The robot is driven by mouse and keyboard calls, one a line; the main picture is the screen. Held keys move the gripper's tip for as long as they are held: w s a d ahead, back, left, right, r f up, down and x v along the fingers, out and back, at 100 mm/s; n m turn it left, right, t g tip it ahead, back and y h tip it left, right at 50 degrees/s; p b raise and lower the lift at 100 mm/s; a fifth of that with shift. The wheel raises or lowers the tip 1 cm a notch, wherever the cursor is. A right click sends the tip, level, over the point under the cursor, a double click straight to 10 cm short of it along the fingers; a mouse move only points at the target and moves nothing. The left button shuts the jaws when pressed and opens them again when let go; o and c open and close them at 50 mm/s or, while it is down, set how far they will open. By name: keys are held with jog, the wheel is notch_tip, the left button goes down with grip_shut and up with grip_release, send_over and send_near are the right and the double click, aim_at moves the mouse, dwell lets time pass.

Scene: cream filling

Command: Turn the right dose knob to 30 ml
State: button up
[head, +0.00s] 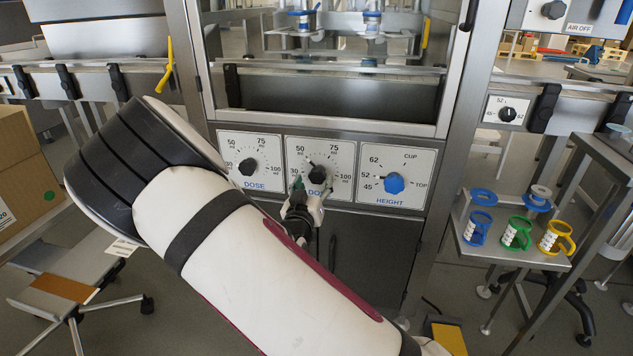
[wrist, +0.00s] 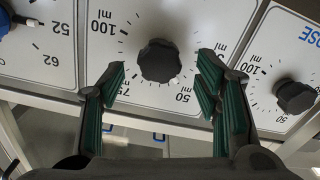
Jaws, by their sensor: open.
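The right dose knob (head: 316,172) is a black round knob on a white dial plate with ml marks, in the middle of the machine's front panel. In the wrist view the knob (wrist: 159,61) appears upside down, at the top centre. Its pointer seems to lean toward the 50 ml side in the head view, but I cannot read it exactly. My gripper (head: 308,188) is in front of the lower part of this dial and hides some marks. In the wrist view my gripper (wrist: 162,76) is open, its green-padded fingers on either side of the knob with gaps visible.
The left dose knob (head: 247,167) and the blue height knob (head: 394,184) flank the right dial closely. A side shelf (head: 510,254) at right holds blue, green and yellow ring-handled pieces. A cardboard box (head: 25,180) stands at left.

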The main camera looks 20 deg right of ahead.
aim_at(316, 178)
jog(key=shift+b+x, duration=0.35)
jog(key=shift+x, duration=1.55)
jog(key=shift+c, duration=0.6)
jog(key=c, duration=1.1)
